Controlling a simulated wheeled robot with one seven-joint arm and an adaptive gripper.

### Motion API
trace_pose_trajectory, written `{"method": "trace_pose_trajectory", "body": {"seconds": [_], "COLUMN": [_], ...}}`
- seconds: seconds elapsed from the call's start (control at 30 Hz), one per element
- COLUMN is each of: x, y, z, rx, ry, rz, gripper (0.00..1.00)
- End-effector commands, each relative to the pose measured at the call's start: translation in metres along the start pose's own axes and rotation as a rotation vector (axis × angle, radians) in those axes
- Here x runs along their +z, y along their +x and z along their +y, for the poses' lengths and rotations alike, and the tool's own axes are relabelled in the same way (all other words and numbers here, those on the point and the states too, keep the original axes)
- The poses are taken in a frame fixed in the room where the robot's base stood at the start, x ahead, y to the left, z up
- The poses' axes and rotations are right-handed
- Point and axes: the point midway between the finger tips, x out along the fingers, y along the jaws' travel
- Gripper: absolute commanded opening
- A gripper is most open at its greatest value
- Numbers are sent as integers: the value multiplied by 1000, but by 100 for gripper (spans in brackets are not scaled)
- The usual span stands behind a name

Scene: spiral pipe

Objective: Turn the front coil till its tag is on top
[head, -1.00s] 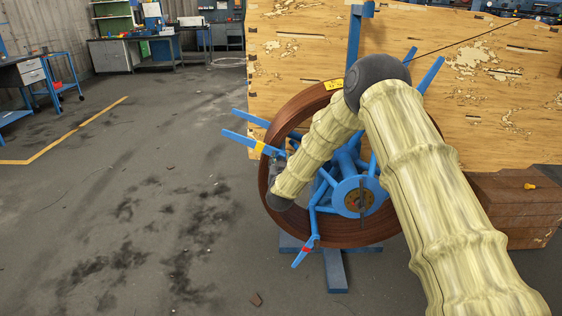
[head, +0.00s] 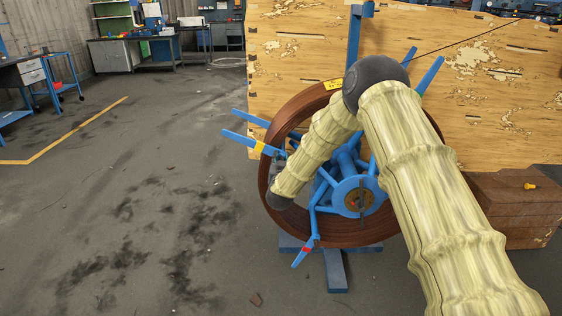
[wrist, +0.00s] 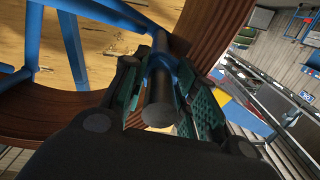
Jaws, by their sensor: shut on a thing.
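The front coil (head: 287,117) is a thick brown ring on a blue reel with several spokes and a blue hub (head: 352,192). Its yellow tag (head: 333,85) is near the top of the ring, a little left of the highest part, beside my dark elbow joint. In the wrist view, my gripper (wrist: 160,82) is shut on a dark round handle bar (wrist: 160,108), with a finger on each side. The coil's brown band (wrist: 60,112) shows behind it. In the head view, my arm covers part of the coil and the gripper is hidden.
A large worn wooden panel (head: 300,50) stands behind the reel. A brown wooden box (head: 515,205) is at the right. The blue stand foot (head: 337,272) rests on the floor. The floor (head: 150,200) to the left is mostly open, with workbenches farther back.

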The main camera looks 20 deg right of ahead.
Motion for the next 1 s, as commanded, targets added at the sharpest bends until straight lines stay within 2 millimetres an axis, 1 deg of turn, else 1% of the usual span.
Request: {"method": "trace_pose_trajectory", "body": {"seconds": [0.03, 0.27, 0.5, 1.0], "x": [6, 24, 47, 83], "y": [-1, -1, -4, -3], "z": [0, -5, -10, -10], "rx": [0, -4, -6, -2], "ry": [-12, -63, -115, -226], "rz": [-2, -6, -15, -12], "gripper": [0, 0, 0, 0]}}
